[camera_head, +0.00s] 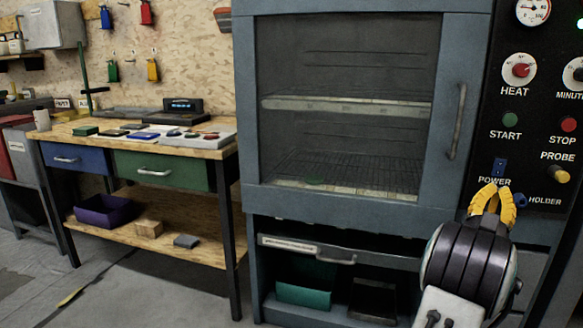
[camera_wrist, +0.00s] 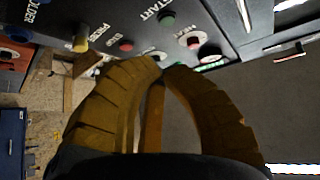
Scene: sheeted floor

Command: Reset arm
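My gripper (camera_head: 497,188) is at the right in the head view, in front of the lower part of the oven's control panel (camera_head: 540,120). Its yellow fingers curve together and their tips meet near the POWER switch (camera_head: 500,166) in the picture. I cannot tell whether they touch the panel. In the wrist view the fingers (camera_wrist: 162,68) arch inward and come together at the tips. I see nothing held between them. The panel shows beyond them with its labels upside down. My arm hides part of the oven's lower right.
The tall blue-grey oven (camera_head: 243,110) has its glass door shut, with a vertical handle (camera_head: 456,122). An open shelf below holds a green bin (camera_head: 303,296). A wooden workbench (camera_head: 212,152) stands at the left. Open floor (camera_head: 150,295) lies in front of it.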

